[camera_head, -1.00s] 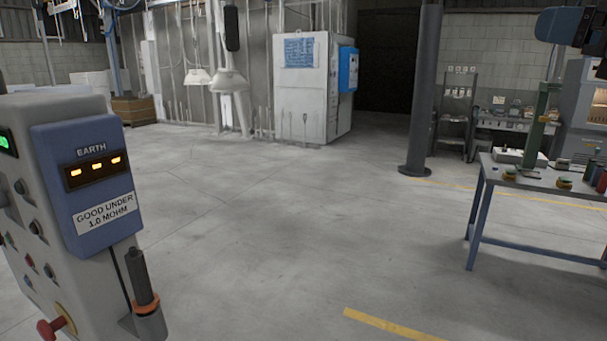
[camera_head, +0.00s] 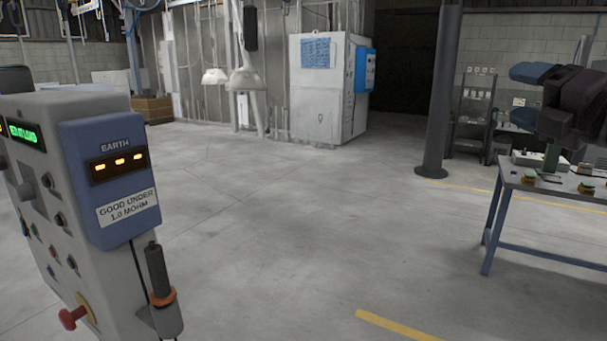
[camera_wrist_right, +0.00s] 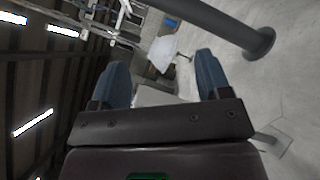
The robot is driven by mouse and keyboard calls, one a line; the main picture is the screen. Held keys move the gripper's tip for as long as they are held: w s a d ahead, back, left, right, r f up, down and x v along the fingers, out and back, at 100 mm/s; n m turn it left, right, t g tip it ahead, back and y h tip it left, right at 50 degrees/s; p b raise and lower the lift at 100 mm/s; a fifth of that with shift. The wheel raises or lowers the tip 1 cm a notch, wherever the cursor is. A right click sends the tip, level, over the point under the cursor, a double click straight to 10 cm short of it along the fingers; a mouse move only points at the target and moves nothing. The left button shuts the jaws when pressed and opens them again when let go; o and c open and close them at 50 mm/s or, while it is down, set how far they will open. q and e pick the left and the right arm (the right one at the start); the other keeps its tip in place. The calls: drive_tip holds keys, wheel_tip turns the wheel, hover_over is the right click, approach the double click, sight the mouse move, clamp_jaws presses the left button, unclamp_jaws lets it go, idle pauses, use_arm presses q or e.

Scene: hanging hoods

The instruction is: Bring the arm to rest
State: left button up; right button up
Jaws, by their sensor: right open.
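My right gripper (camera_head: 522,95) shows at the upper right of the head view, dark with blue fingers. In the right wrist view its two blue fingers (camera_wrist_right: 163,80) stand wide apart with nothing between them. It is in the air, in front of the workbench (camera_head: 560,187) as I see it, and it hides part of what is behind. My left gripper is not in view.
A grey control cabinet with a blue EARTH panel (camera_head: 105,220) stands close at the left, with a probe (camera_head: 158,275) in a holder. A dark column (camera_head: 440,90) stands right of centre. White hoods (camera_head: 247,78) hang at the back. The middle floor is clear.

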wheel_tip(320, 180, down, 37)
drive_tip(key=a+m+g+h, duration=0.2)
drive_tip(key=m+h, duration=0.1)
drive_tip(key=m, duration=1.3)
drive_tip(key=s+a+f+m+g+h, duration=0.2)
drive_tip(key=s+f+m, duration=0.3)
drive_tip(key=s+f, duration=0.6)
drive_tip(key=s+a+f+m+g+h, duration=0.2)
drive_tip(key=s+f+m, duration=0.4)
drive_tip(key=s+f, duration=0.6)
wheel_tip(320, 180, down, 4)
drive_tip(key=shift+s+a+f+g, duration=0.2)
drive_tip(key=shift+s+a+g, duration=0.05)
drive_tip(key=shift+g, duration=0.15)
